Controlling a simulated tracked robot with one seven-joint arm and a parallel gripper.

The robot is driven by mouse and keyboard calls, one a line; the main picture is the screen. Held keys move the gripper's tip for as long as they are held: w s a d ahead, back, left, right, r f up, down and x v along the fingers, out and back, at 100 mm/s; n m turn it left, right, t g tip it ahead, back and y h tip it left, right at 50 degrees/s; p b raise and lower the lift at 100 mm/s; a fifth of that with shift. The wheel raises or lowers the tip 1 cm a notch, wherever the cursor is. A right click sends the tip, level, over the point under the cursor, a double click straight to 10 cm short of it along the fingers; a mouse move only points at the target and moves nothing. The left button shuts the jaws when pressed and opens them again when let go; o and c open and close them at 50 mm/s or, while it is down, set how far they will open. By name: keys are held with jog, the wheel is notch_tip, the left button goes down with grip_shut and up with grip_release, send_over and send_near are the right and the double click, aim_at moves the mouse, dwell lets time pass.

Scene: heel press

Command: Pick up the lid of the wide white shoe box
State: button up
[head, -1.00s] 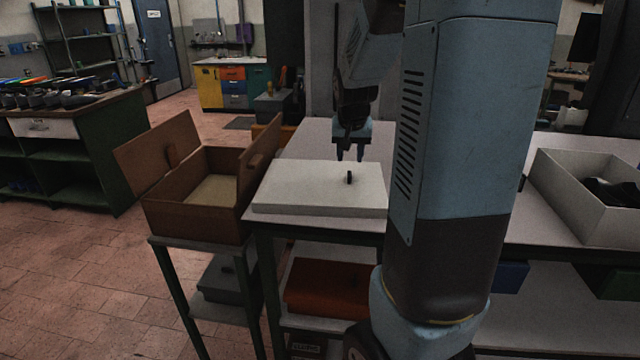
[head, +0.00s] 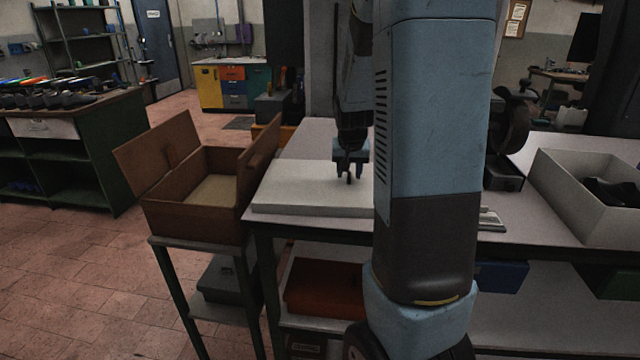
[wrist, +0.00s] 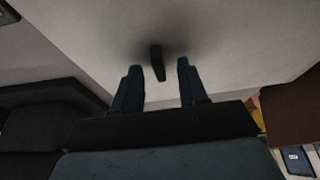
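The white lid (head: 300,190) lies flat on the work table, left of my arm in the head view; it also fills much of the wrist view (wrist: 230,50). Its small dark upright handle (wrist: 157,62) stands between my two fingertips in the wrist view, with a gap on each side. My gripper (head: 349,172) points down over the lid and is open; the fingers (wrist: 156,82) hold nothing. The wide white shoe box (head: 575,202) stands open at the right of the table with dark shoes (head: 610,192) inside. My arm hides the right part of the lid.
A brown open box (head: 195,222) stands on a small side stand left of the table, its raised flap near the lid. A black machine (head: 505,150) stands on the table behind my arm.

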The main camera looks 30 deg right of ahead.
grip_shut()
jog(key=shift+r, duration=0.1)
